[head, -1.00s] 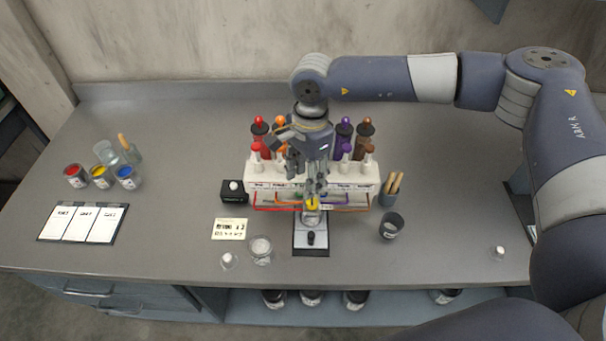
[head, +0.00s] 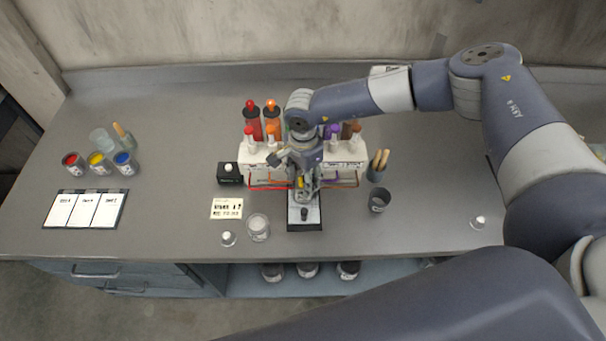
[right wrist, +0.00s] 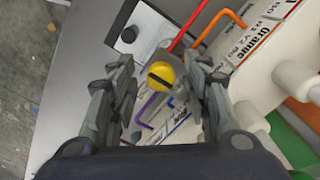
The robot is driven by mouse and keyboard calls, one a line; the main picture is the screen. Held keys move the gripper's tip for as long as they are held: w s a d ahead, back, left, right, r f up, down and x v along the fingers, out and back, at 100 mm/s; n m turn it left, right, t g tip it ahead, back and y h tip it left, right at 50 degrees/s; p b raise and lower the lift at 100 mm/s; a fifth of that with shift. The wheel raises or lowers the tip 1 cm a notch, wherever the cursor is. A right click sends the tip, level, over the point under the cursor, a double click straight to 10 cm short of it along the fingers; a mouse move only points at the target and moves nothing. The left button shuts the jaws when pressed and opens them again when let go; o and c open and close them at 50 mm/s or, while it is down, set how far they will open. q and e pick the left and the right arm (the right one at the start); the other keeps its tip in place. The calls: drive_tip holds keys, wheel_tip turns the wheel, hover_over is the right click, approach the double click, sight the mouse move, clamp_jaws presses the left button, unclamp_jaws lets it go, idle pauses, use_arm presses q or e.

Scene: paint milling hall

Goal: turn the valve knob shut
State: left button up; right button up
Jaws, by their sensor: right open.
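The yellow round knob (right wrist: 161,75) has a dark slot across its face and shows in the right wrist view. In the head view a bit of it (head: 300,182) shows among my right gripper's fingers. My right gripper (head: 304,194) is open, pointing down in front of the white dispenser rack (head: 345,173). In the right wrist view its fingers stand on either side of the knob, with gaps visible; contact cannot be told. The knob's underside and mounting are hidden. My left gripper is not in view.
Red, orange and purple tubes run from the rack close to the knob. A scale-like plate (head: 304,222) lies in front. A glass cup (head: 258,227), a dark cup (head: 379,200) and a black box (head: 229,174) stand nearby. Paint cans (head: 100,163) stand left; the right bench is mostly clear.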

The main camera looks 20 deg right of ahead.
drive_tip(key=c, duration=0.4)
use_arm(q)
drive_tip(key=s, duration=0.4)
use_arm(e)
clamp_jaws()
drive_tip(key=shift+w+f+b, duration=0.1)
drive_tip(key=shift+b, duration=0.2)
drive_tip(key=shift+m, duration=0.4)
drive_tip(key=shift+m+b, duration=0.3)
drive_tip(key=shift+b, duration=0.2)
drive_tip(key=m+b, duration=1.2)
drive_tip(key=shift+w+f+b, duration=0.1)
drive_tip(key=shift+w+b, duration=0.05)
drive_tip(key=shift+b, duration=0.2)
use_arm(q)
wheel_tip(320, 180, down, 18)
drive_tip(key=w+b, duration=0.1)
drive_tip(key=b, duration=0.2)
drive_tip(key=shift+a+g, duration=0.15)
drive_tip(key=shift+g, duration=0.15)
use_arm(e)
drive_tip(key=shift+r+m, duration=0.15)
drive_tip(key=shift+m, duration=1)
drive_tip(key=shift+r+m, duration=0.15)
drive_tip(key=shift+m, duration=1)
use_arm(q)
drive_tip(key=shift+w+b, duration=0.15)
drive_tip(key=shift+b, duration=0.15)
